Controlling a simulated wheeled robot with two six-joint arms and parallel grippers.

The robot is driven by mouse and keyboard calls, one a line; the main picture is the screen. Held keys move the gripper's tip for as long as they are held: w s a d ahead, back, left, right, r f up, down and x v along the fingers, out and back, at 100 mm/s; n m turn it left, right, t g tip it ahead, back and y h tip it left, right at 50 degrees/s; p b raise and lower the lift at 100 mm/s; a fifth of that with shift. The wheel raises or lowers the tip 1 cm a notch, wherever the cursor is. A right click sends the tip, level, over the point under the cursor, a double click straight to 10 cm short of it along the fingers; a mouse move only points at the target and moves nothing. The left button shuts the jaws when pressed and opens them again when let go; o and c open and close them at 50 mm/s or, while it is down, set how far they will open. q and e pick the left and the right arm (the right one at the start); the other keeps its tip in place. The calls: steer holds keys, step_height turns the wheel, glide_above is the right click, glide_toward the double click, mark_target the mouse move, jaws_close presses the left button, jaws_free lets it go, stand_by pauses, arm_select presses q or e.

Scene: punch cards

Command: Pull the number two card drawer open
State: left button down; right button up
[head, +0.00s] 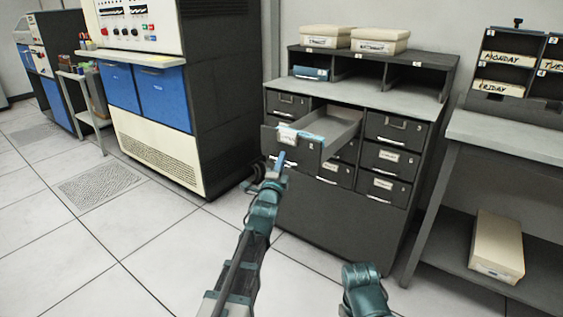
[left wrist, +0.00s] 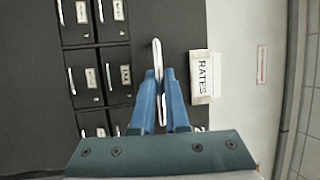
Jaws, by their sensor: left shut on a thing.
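My left gripper (head: 281,162) is at the drawer's front. In the left wrist view its blue fingers (left wrist: 164,82) are shut on the pale drawer handle (left wrist: 157,52), one on each side.
The cabinet's other drawers (head: 386,159) are closed. Two pale boxes (head: 380,40) lie on its top shelf. A table (head: 500,135) with a card rack stands to the right, a pale box (head: 497,246) below. A blue and white machine (head: 150,90) stands left. Floor in front is clear.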

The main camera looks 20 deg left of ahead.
arm_select(q)
steer(key=c, duration=1.2)
jaws_free()
